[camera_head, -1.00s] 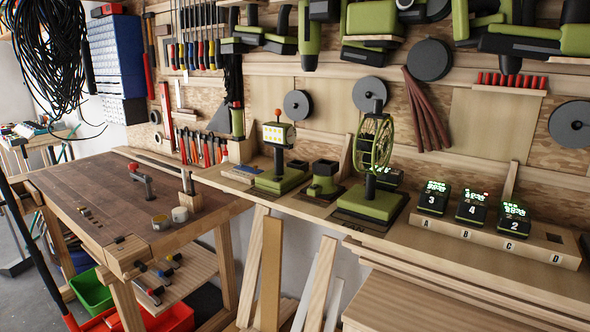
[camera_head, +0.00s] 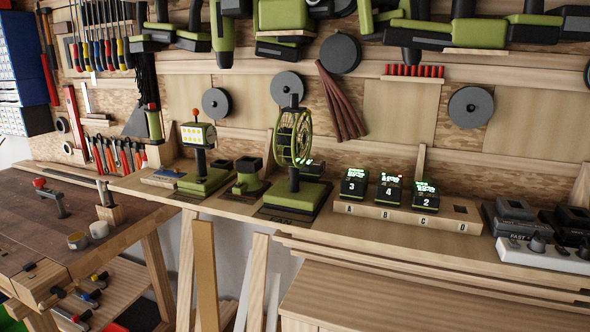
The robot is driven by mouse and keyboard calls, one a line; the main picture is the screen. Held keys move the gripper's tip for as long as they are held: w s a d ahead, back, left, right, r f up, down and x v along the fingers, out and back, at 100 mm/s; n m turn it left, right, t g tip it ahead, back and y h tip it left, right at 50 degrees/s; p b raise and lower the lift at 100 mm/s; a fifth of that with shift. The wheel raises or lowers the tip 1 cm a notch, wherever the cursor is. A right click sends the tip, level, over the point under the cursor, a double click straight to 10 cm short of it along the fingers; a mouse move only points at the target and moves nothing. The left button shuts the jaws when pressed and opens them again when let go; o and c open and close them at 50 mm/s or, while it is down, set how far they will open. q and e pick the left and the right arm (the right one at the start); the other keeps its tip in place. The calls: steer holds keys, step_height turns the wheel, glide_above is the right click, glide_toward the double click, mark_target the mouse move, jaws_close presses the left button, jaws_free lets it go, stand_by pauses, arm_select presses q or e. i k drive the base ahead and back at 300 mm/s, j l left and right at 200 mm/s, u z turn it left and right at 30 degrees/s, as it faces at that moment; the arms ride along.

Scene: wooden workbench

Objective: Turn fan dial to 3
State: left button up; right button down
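The fan (camera_head: 293,140) has a round green cage on a dark post and a green base (camera_head: 297,195). It stands on the wooden shelf in the middle of the view. The cage is seen almost edge-on. I cannot make out the dial or its setting at this size. Neither of my grippers is in view.
A workbench (camera_head: 80,228) is at left. Wooden boards (camera_head: 204,270) lean below the shelf.

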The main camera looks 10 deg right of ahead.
mark_target(294, 102)
steer(key=i+j+z, duration=0.15)
steer(key=z, duration=0.2)
steer(key=i+j+z, duration=0.15)
steer(key=z, duration=0.15)
steer(key=i+j+u, duration=0.15)
steer(key=j, duration=0.2)
steer(key=i+j+u, duration=0.2)
steer(key=k+j, duration=0.05)
steer(key=j, duration=0.05)
